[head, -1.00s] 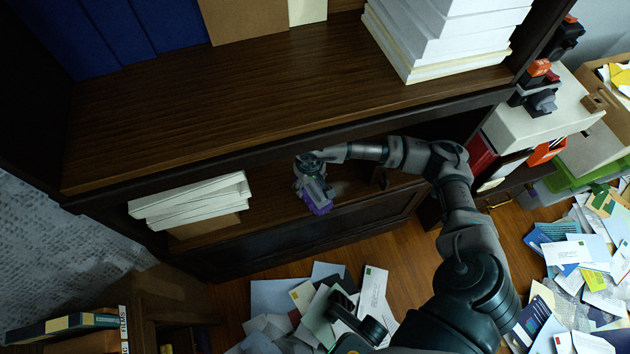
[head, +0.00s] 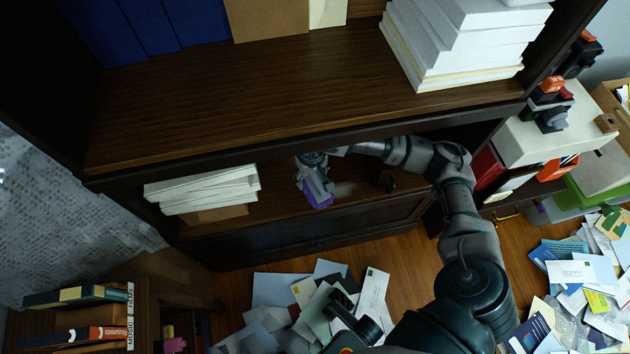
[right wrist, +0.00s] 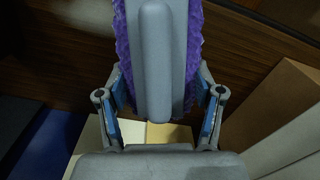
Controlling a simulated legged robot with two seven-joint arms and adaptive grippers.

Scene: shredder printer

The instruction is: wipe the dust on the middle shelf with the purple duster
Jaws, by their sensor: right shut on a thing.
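The purple duster (head: 320,193), with a grey back and purple fringe, is low on the shelf (head: 272,209) beneath the wide upper board. My right gripper (head: 313,172) is shut on it, and its fringe side faces down to the shelf. In the right wrist view the duster (right wrist: 154,60) sits between the blue-padded fingers (right wrist: 160,115). A faint pale patch, which looks like dust (head: 345,188), lies just right of the duster. Contact between fringe and board is hard to make out. My left gripper is not in view.
A stack of white papers (head: 205,190) lies left of the duster on the same shelf. A small dark object (head: 387,180) stands to the right. Loose papers (head: 315,300) cover the floor in front.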

